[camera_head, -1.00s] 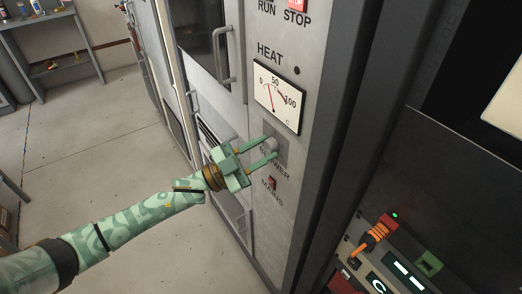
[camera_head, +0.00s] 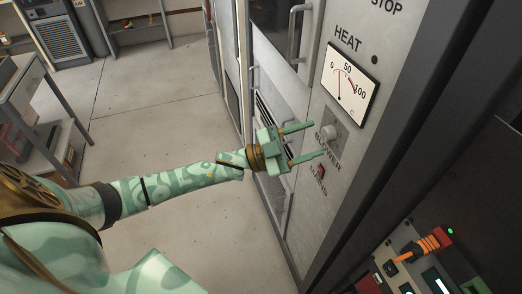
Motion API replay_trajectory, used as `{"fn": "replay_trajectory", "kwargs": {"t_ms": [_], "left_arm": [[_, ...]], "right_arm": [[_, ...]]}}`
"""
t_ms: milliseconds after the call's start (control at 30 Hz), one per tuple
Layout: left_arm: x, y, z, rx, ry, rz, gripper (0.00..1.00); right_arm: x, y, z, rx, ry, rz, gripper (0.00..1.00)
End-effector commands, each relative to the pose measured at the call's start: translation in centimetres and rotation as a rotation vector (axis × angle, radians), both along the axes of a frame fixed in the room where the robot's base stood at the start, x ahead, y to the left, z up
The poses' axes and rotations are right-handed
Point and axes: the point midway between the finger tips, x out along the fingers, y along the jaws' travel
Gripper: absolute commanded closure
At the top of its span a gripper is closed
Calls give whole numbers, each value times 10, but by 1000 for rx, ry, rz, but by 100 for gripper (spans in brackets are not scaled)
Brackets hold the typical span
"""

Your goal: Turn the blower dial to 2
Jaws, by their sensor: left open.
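My left gripper (camera_head: 317,139) is open and empty, just left of the dial. Its two green fingers point at the panel, one above and one below the dial's level. My right gripper is out of view.
A HEAT meter (camera_head: 347,84) sits above the dial, and a red MAINS switch (camera_head: 319,171) below it. A dark equipment bay with an orange plug (camera_head: 428,244) is at lower right. The floor (camera_head: 150,100) on the left is clear.

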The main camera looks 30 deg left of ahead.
Motion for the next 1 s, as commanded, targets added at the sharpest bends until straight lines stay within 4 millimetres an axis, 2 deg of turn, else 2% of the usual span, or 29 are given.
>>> {"fn": "replay_trajectory", "kwargs": {"t_ms": [300, 500, 700, 1000], "left_arm": [[-53, 62, -30, 4, 5, 1, 47], [-76, 89, -43, 4, 4, 1, 47], [-84, 99, -46, 2, 1, 0, 47], [-84, 99, -46, 2, 1, 1, 47]], "right_arm": [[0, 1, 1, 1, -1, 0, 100], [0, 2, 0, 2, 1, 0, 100], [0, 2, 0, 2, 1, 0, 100], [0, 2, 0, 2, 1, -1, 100]]}}
